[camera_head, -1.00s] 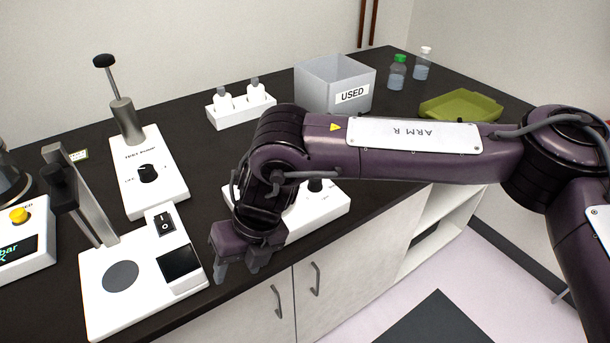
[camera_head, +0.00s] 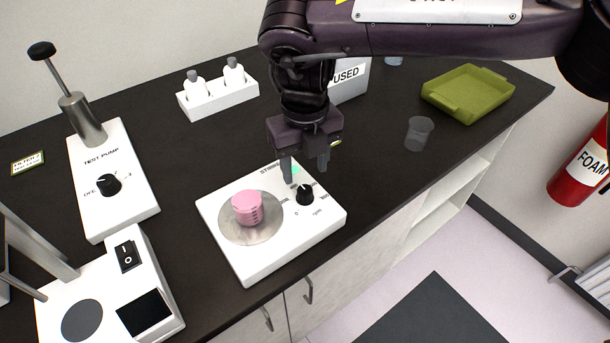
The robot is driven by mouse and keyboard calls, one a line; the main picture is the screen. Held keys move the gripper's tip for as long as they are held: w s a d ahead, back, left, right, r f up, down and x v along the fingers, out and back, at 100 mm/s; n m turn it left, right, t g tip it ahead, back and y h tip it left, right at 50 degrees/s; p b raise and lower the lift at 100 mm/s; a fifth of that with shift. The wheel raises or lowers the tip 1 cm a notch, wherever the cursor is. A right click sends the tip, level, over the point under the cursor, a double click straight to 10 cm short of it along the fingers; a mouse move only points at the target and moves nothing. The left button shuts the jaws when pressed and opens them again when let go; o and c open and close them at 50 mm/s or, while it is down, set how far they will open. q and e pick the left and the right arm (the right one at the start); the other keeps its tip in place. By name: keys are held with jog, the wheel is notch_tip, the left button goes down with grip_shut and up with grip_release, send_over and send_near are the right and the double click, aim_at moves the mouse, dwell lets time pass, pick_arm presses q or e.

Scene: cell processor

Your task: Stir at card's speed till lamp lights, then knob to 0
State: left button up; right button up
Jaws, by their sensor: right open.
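The white stirrer (camera_head: 240,270) stands near the bench's front edge. A pink cup (camera_head: 248,208) sits on its round metal plate (camera_head: 232,234). The black stirrer knob (camera_head: 305,195) is at the right of its top, with printed speed marks partly hidden. A small bright green spot, apparently the lamp (camera_head: 295,170), shows between my fingers. My right gripper (camera_head: 305,173) is open, pointing down just above and behind the knob; contact with it is not visible. A small yellow-green label (camera_head: 28,162) lies at the far left, its text too small to read surely. My left gripper is out of view.
A test pump (camera_head: 118,200) and a switch box (camera_head: 165,270) stand on the left. A bottle rack (camera_head: 222,100), the USED bin (camera_head: 350,88), a clear cup (camera_head: 418,133) and a green tray (camera_head: 470,95) stand behind and right. Dark bench around the stirrer is clear.

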aim_at(305, 189)
jog(key=f, duration=0.4)
jog(key=shift+s+f+p, duration=0.1)
jog(key=shift+s+p, duration=0.15)
jog(key=shift+p, duration=0.05)
jog(key=shift+w+f, duration=0.2)
jog(key=shift+f, duration=0.65)
jog(key=shift+s+f, duration=0.1)
jog(key=shift+f, duration=0.05)
jog(key=c, duration=0.5)
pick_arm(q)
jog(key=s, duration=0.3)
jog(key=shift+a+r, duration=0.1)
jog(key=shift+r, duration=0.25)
pick_arm(e)
jog(key=c, duration=0.5)
